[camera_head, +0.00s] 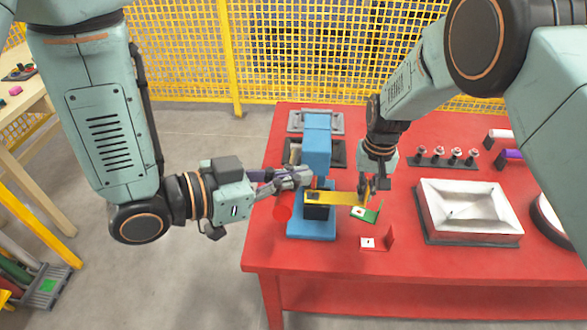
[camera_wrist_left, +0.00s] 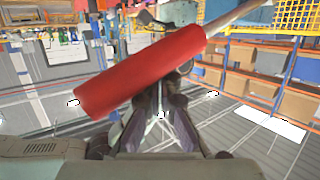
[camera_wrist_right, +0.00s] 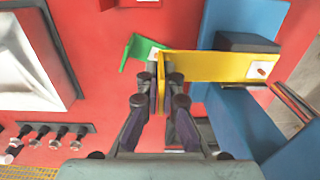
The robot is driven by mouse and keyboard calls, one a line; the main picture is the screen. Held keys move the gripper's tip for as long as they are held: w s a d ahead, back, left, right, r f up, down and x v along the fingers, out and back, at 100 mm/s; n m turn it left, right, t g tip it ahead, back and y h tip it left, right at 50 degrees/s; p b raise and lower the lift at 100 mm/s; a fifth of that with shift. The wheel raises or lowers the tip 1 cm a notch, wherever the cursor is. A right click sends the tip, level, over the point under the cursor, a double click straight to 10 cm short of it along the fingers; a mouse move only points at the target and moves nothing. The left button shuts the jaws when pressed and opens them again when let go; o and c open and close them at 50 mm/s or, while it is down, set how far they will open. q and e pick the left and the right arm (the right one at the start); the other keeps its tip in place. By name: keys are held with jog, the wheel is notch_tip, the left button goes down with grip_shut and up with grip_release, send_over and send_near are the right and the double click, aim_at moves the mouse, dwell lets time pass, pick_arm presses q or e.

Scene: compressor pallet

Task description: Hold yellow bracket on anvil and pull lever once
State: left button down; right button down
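The yellow bracket (camera_head: 338,198) lies with its flat arm over the dark anvil (camera_head: 318,213) of the blue press (camera_head: 316,150). My right gripper (camera_head: 366,188) is shut on the bracket's upright flange, as the right wrist view shows (camera_wrist_right: 165,80). The bracket's holed end (camera_wrist_right: 262,69) is beside the dark block there.
A green bracket (camera_head: 372,214) lies beside the yellow one, and a red bracket (camera_head: 376,243) lies nearer the front edge. A white tray (camera_head: 470,238) and a row of dark pegs (camera_head: 438,161) stand to the right on the red table (camera_head: 340,285). A yellow mesh fence (camera_head: 300,50) stands behind.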

pick_arm(q)
jog(key=shift+f, duration=1.3)
jog(key=shift+f, duration=1.65)
jog(key=shift+r, duration=5.85)
